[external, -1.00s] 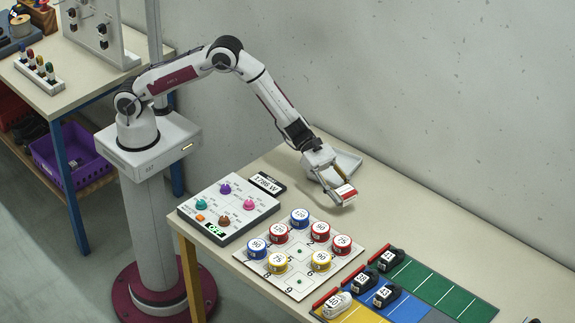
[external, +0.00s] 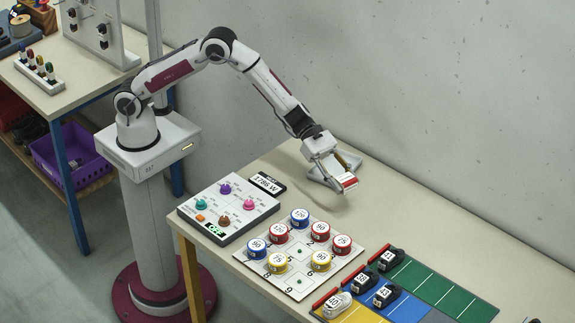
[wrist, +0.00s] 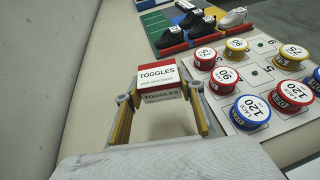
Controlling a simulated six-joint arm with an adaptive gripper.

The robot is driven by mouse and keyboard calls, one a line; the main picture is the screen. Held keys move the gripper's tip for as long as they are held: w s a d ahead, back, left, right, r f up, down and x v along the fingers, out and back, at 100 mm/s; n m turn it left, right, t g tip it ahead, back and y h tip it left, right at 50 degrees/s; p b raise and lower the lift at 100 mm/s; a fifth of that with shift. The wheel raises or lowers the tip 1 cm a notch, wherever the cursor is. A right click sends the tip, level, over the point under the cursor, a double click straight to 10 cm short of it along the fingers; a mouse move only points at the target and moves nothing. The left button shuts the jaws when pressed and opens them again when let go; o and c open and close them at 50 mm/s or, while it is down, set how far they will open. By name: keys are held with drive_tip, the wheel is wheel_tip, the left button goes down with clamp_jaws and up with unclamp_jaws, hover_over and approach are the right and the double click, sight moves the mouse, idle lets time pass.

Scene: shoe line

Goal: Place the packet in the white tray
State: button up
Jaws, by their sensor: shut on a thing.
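The packet (external: 349,181) is a small red and white box. In the wrist view the packet (wrist: 160,82) shows the word TOGGLES on its top and front faces. My gripper (external: 344,183) is shut on it, with a finger on each side; the gripper also shows in the wrist view (wrist: 160,96). The white tray (external: 354,159) lies on the bench near the wall, partly hidden behind my gripper. The packet is in front of the tray in the external view, held above the bench. I cannot tell its exact height.
A board with red, blue and yellow round tins (external: 299,252) lies nearer the front. A panel with coloured knobs (external: 229,206) is at its left. Shoes stand on coloured lanes (external: 436,290) at the right. The wall (external: 430,90) runs behind the bench.

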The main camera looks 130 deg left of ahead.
drive_tip(key=shift+a, duration=0.15)
drive_tip(key=shift+s+a, duration=0.15)
drive_tip(key=shift+a, duration=0.15)
drive_tip(key=s+a+r+n+y, duration=0.1)
drive_tip(key=s+a+n+y, duration=0.1)
drive_tip(key=s+a, duration=0.65)
hover_over(332, 168)
drive_tip(key=shift+w+f, duration=0.1)
drive_tip(key=shift+f, duration=0.05)
drive_tip(key=shift+f, duration=3.15)
